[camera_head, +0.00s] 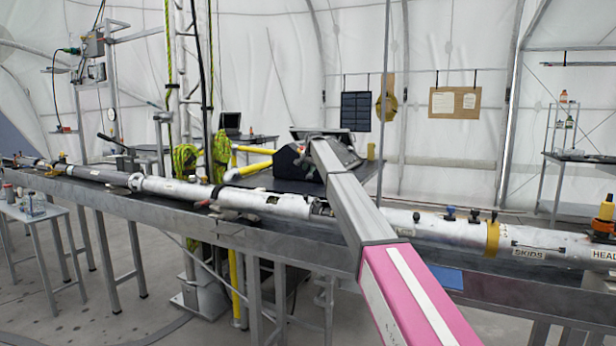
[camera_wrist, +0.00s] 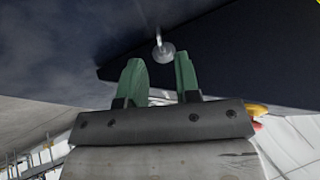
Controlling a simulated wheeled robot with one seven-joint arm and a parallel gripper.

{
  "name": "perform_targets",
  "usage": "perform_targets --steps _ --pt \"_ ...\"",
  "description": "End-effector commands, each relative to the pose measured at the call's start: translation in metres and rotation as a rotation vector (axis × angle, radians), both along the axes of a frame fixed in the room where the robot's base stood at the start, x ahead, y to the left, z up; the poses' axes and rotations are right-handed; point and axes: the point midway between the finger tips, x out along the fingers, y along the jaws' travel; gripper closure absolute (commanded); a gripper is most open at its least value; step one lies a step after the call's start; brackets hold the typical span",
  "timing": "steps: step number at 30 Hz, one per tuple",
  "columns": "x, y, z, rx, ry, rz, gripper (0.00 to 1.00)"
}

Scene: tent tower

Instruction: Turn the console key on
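In the wrist view a small silver key (camera_wrist: 164,50) with a round end and a thin stem stands out against a dark console panel (camera_wrist: 235,55). My gripper (camera_wrist: 158,64) has two green fingers, which are spread apart with nothing between them. The key appears just beyond the fingertips, in line with the gap, and it looks untouched. In the head view the dark console (camera_head: 287,162) stands behind the long pipe, at the far end of my arm. My arm hides part of it, and I cannot make out the key or the fingers there.
A long silver pipe assembly (camera_head: 270,203) lies on a metal bench (camera_head: 150,202) across the head view, under my arm. Yellow rails (camera_head: 250,168) stand left of the console. A small table (camera_head: 35,217) is at the left, and a shelf (camera_head: 563,135) is at the right.

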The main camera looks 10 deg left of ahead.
Motion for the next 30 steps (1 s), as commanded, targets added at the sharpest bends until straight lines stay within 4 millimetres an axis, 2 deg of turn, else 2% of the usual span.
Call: perform_targets --steps 3,6,10,17,18,21,30 --pt "0.011 0.004 -0.020 0.000 0.002 0.000 0.70" --pt "0.018 0.007 -0.031 0.000 0.000 0.000 0.70" --pt "0.021 0.008 -0.038 0.001 0.000 0.000 0.70" --pt "0.021 0.008 -0.039 0.001 0.000 0.000 0.70" --pt "0.021 0.008 -0.039 0.001 0.000 0.000 0.73" --pt "0.021 0.008 -0.039 0.001 0.000 0.000 1.00" --pt "0.020 0.006 -0.041 0.030 -0.011 0.000 1.00"
